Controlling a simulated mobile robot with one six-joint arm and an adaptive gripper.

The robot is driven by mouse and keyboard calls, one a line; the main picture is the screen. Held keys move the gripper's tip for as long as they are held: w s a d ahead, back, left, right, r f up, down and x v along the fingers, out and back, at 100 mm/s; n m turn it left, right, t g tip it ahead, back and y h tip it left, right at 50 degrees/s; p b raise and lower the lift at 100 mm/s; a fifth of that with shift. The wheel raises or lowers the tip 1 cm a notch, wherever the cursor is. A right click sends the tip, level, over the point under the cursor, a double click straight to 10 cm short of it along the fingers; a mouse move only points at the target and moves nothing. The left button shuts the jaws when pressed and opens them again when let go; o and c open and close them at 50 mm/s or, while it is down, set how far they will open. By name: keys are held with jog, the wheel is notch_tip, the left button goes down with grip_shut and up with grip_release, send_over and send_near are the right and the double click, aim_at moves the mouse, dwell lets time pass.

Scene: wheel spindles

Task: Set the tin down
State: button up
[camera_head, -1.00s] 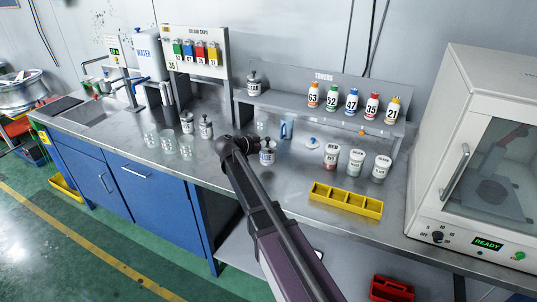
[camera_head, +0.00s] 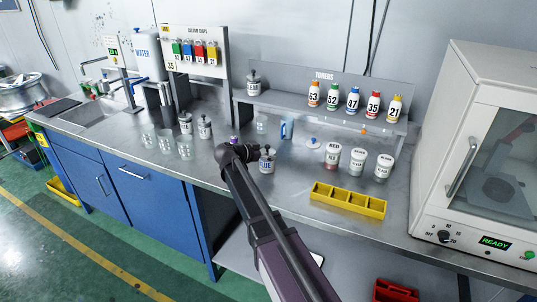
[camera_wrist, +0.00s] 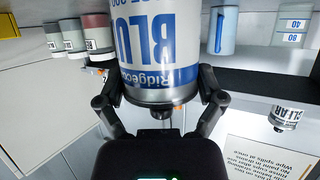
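The tin (camera_head: 267,163) is a small metal can with a white label reading BLUE. My gripper (camera_head: 256,156) holds it over the middle of the bench (camera_head: 292,185). In the wrist view the tin (camera_wrist: 158,50) appears upside down, between the two dark fingers of my gripper (camera_wrist: 158,82). The fingers press on its sides near one end. In the head view the tin looks upright and at or very near the bench top. I cannot tell whether its base touches. My wrist hides part of its left side.
A red-labelled can (camera_head: 332,156) and two other labelled cans stand to the right. A yellow tray (camera_head: 347,200) lies in front of them. A shelf (camera_head: 318,110) holds several toner bottles. Glass jars (camera_head: 167,141) and two tins (camera_head: 204,127) stand to the left. Clear bench surrounds the tin.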

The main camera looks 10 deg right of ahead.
jog(key=shift+o, duration=0.5)
jog(key=shift+r, duration=0.1)
jog(key=shift+r+p, duration=0.15)
jog(key=shift+p, duration=0.15)
jog(key=p+v, duration=0.4)
jog(key=v, duration=0.8)
jog(key=shift+w, duration=0.15)
dwell(1.1)
